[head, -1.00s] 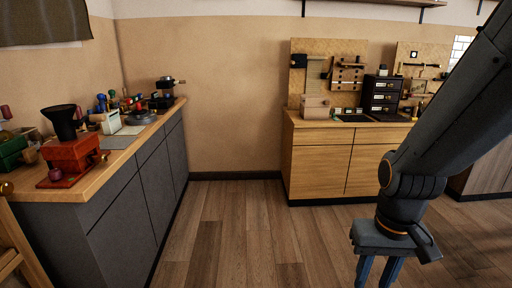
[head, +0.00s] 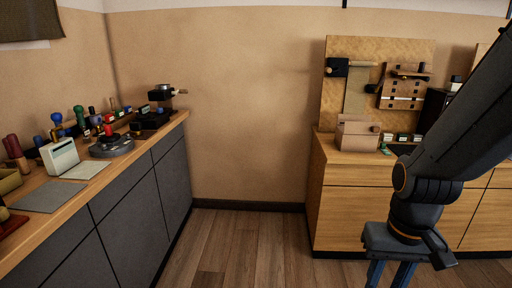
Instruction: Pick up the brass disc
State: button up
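I cannot make out a brass disc in this view; it may be hidden or too small to tell. My gripper (head: 389,274) hangs at the lower right, pointing down in front of the wooden cabinet. Its two blue fingers stand apart with a gap between them, and I see nothing held there. The fingertips are cut off by the bottom edge of the picture. My gripper is well away from the things on both counters.
The left counter (head: 101,195) carries a white box (head: 59,156), a round grey device (head: 112,145), stamps and a grey mat (head: 48,196). The wooden cabinet (head: 349,208) on the right holds a tan box (head: 356,133) below a pegboard (head: 342,99). Floor (head: 233,240) between is clear.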

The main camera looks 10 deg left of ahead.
aim_at(135, 127)
jog(key=u, duration=0.35)
jog(key=i, duration=1.8)
jog(key=u, duration=1.1)
jog(key=i, duration=1.85)
jog(key=u, duration=0.6)
